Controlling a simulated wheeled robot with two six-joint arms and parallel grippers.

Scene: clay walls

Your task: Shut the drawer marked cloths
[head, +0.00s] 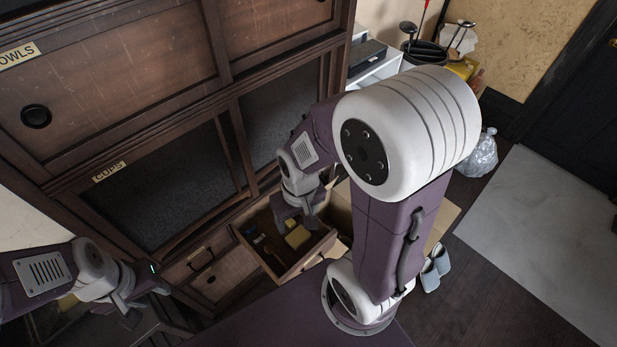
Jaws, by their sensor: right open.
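An open drawer (308,258) sticks out from the low part of the dark wooden cabinet. Small items lie in it, among them a yellow block (297,236). No label can be read on this drawer, so I cannot tell its marking. My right gripper (301,222) is open, over or in the far part of the drawer; I cannot tell whether it touches anything. My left gripper (146,300) is low at the left, apart from the open drawer, and its jaw opening is unclear.
Sliding doors marked cups (150,200) are above. A cardboard box (440,222) stands beside the drawer, partly behind my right arm. Slippers (435,268) and a plastic bag (480,155) lie on the floor.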

